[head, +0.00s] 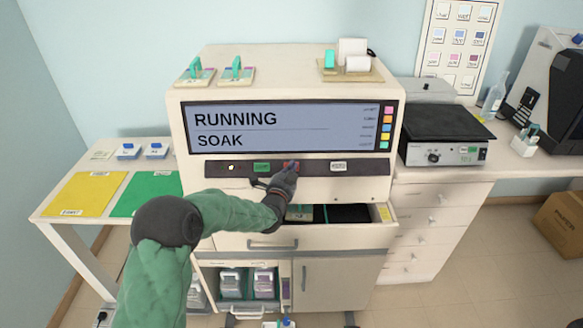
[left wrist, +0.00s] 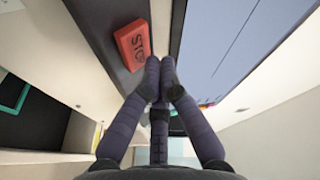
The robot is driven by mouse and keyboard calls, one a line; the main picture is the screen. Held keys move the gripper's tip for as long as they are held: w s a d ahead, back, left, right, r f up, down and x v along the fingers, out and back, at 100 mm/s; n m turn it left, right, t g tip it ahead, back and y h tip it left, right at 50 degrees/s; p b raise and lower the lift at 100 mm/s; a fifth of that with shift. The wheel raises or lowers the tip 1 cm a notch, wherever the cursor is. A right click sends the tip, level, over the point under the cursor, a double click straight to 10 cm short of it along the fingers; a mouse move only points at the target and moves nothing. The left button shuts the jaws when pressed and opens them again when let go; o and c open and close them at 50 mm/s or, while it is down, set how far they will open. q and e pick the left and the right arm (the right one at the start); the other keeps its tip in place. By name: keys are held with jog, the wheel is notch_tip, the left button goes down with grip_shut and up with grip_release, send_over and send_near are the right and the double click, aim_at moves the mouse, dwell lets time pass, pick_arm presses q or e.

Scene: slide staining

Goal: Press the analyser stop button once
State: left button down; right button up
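The analyser (head: 285,75) is a large cream machine whose screen (head: 270,128) reads "RUNNING" and "SOAK". Its red stop button (head: 291,165) is on the dark panel below the screen, partly covered by my left gripper (head: 287,175) in the head view. In the left wrist view the red stop button (left wrist: 135,45) shows part of its lettering. My left gripper (left wrist: 160,72) has its fingertips together, empty, just beside the button's edge. I cannot tell whether they touch it. My right gripper is not in view.
A green button (head: 262,167) and a pale button (head: 338,166) flank the stop button. An open drawer (head: 355,225) juts out below the panel. Yellow (head: 85,194) and green (head: 145,194) mats lie on the left table. A hotplate-like device (head: 445,135) stands at right.

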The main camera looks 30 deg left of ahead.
pick_arm(q)
jog(key=shift+f, duration=0.1)
dwell(0.7)
jog(key=shift+w+a+f+b, duration=0.2)
jog(key=shift+w+b, duration=0.1)
jog(key=shift+b, duration=0.25)
jog(key=shift+w+f+b, duration=0.15)
jog(key=shift+f+b, duration=0.05)
jog(key=shift+b, duration=0.15)
dwell(0.6)
jog(key=shift+s+d+r, duration=0.25)
jog(key=shift+s+r, duration=0.2)
jog(key=shift+r, duration=0.05)
dwell(0.4)
jog(key=s+r+p, duration=0.1)
jog(key=s+d+r+p, duration=0.1)
jog(key=s+r, duration=0.1)
jog(key=shift+d+r+p, duration=0.3)
jog(key=shift+d+p, duration=0.1)
